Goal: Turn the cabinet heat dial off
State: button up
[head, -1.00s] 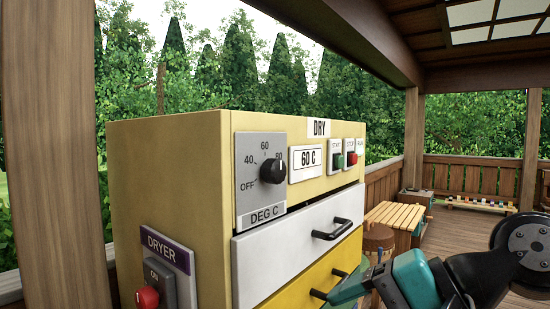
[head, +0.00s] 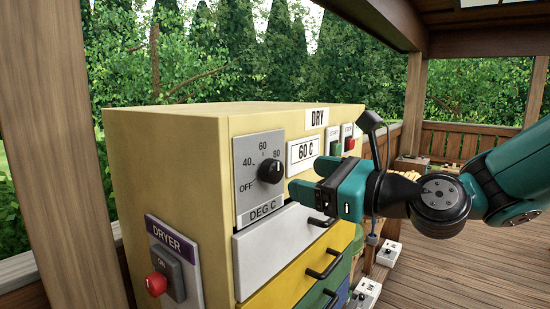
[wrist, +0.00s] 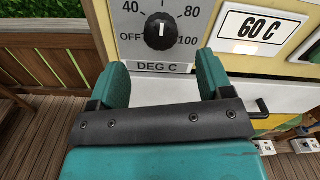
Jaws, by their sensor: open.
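The cabinet heat dial (head: 271,170) is a round black knob on a grey DEG C plate (head: 248,190), high on the front of the yellow dryer cabinet (head: 165,150). In the wrist view the dial (wrist: 158,32) has a white mark pointing straight up, with OFF at lower left and 100 at lower right. My teal gripper (head: 308,180) is open and empty, in front of the cabinet and just right of the dial in the head view. In the wrist view the open fingers (wrist: 162,72) point toward the dial, which sits beyond the tips, apart from them.
A 60 C display (head: 303,152) and green and red buttons (head: 351,144) sit right of the dial. Drawers with black handles lie below, a white one (head: 275,245) uppermost. A red switch knob (head: 156,284) is on the cabinet's side. Wooden deck is open at right.

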aim_at(278, 171)
jog(key=p+x, duration=0.2)
jog(key=x, duration=0.4)
jog(key=shift+w+a+r+p, duration=0.15)
jog(key=shift+w+a+p, duration=0.1)
jog(key=shift+a+p, duration=0.1)
jog(key=shift+w+a, duration=0.45)
jog(key=shift+a, duration=0.1)
jog(key=shift+c, duration=0.5)
jog(key=c, duration=0.8)
